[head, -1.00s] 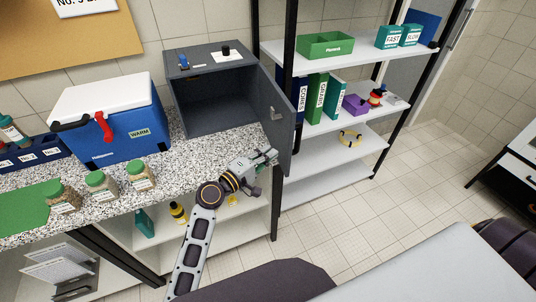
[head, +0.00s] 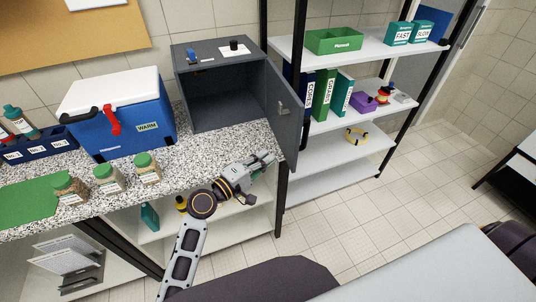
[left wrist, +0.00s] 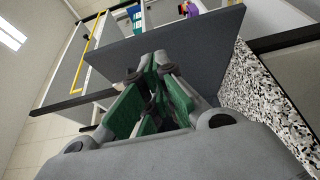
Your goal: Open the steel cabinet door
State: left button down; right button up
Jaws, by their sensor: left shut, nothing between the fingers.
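The steel cabinet (head: 222,95) is a dark grey box at the back of the speckled counter. Its door (head: 281,115) is swung wide open to the right, and the inside shows dark and empty. A small light latch (head: 283,108) is on the door. My left gripper (head: 268,158) is shut and empty, just in front of the door's lower part. In the left wrist view the green-padded fingers (left wrist: 150,95) point at the dark door panel (left wrist: 190,48); I cannot tell whether they touch it. My right gripper is not in view.
A blue cooler (head: 120,118) with a white lid stands left of the cabinet. Several green-lidded jars (head: 108,180) stand on the counter (head: 190,160) in front. A shelf rack (head: 335,125) with boxes and binders is close behind the door.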

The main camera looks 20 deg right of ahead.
pick_arm(q)
jog(key=s+a, duration=0.3)
jog(key=a, duration=0.1)
jog(key=shift+s+b, duration=0.3)
jog(key=shift+b, duration=0.05)
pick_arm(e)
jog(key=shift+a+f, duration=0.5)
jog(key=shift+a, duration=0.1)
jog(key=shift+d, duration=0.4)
